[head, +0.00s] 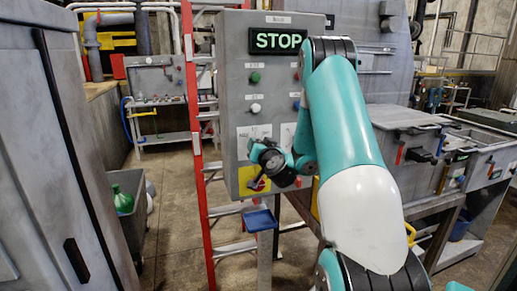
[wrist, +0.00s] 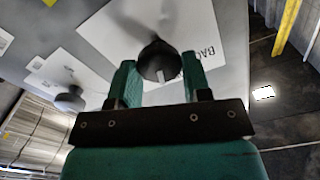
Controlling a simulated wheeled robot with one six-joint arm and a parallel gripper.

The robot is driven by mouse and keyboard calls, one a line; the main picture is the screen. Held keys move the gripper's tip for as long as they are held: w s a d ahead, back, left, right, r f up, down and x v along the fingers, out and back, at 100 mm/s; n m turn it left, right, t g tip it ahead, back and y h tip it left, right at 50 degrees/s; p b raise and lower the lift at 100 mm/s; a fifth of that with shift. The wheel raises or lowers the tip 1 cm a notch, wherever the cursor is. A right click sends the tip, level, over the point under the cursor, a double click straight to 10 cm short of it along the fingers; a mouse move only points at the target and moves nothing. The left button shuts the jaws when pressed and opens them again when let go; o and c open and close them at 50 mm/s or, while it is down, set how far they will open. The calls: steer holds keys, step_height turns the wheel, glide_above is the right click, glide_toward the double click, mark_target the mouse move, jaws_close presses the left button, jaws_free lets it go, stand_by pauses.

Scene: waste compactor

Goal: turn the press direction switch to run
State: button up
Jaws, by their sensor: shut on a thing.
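The control panel (head: 240,95) is a grey box with a lit green STOP display (head: 278,41). In the wrist view, my gripper (wrist: 160,66) has its two green fingers closed on either side of a dark round switch knob (wrist: 158,55). The knob carries a pale mark on its near face and sits on a white plate (wrist: 105,45). Part of a label beginning "BAC" shows beside it. In the head view my wrist is in front of the panel's lower part and hides the held knob.
A second dark knob (wrist: 70,99) is on another white plate to the left in the wrist view. Green (head: 255,77) and white (head: 255,108) buttons are higher on the panel. A red ladder (head: 195,130) stands left of the panel. A blue tray (head: 260,219) is below.

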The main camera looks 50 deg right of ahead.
steer(key=m, duration=0.6)
steer(key=shift+d, duration=0.1)
steer(key=shift+m, duration=0.3)
stand_by(0.3)
steer(key=o, duration=0.9)
steer(key=shift+f, duration=0.1)
